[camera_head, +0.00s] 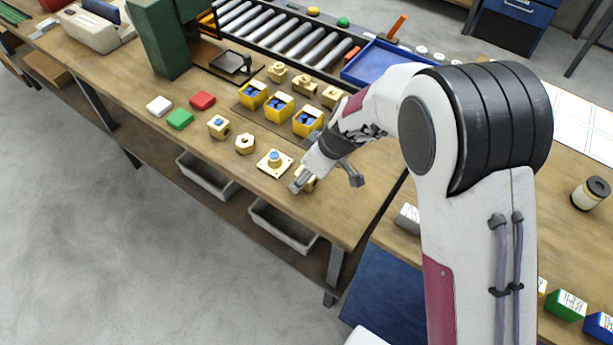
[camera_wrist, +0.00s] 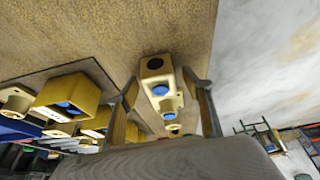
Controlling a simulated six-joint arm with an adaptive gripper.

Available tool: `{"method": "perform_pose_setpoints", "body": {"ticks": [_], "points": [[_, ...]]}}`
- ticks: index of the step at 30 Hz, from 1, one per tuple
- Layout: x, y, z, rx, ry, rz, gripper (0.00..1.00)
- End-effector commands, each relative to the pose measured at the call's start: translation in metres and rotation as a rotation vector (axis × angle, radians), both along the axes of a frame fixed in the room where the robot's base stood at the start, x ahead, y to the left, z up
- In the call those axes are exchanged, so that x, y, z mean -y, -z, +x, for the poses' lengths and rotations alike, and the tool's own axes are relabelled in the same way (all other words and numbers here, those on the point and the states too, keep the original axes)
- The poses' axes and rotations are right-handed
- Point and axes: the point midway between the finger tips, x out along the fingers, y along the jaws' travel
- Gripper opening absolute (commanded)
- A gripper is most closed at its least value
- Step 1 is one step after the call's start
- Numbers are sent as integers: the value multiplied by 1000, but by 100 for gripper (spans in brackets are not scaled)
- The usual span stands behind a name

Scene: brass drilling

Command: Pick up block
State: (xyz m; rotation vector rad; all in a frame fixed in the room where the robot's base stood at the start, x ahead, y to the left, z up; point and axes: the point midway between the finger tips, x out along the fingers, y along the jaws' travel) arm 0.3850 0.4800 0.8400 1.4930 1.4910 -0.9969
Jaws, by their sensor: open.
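My gripper (camera_head: 303,184) is low over the bench near its front edge, with its fingers apart. A brass block (camera_head: 310,184) shows partly beside the fingers; the gripper hides the rest. In the wrist view, a brass block (camera_wrist: 154,66) with a dark round hole lies between the two fingers of my gripper (camera_wrist: 165,88). I see gaps on both sides and cannot tell whether either finger touches it. A brass flanged plate with a blue centre (camera_head: 275,163) lies just left of my gripper. A hexagonal brass piece (camera_head: 245,144) and a blue-topped brass block (camera_head: 218,126) continue that row.
Several yellow bins (camera_head: 279,107) with blue contents stand behind the row, with more brass parts behind them. White, green and red pieces (camera_head: 180,119) lie at left. A blue tray (camera_head: 385,62) and a roller conveyor (camera_head: 290,40) are at the back. The wooden bench (camera_head: 330,215) is clear towards its front corner.

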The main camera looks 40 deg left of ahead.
Motion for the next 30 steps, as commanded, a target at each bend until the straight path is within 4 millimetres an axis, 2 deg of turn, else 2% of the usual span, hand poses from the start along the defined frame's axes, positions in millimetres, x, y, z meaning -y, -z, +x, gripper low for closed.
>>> {"method": "perform_pose_setpoints", "body": {"ticks": [12, 14, 18, 30], "points": [[0, 0, 0, 0, 0, 0, 50], [0, 0, 0, 0, 0, 0, 37], [0, 0, 0, 1, 0, 0, 1], [-1, -4, 1, 3, 0, 3, 0]]}}
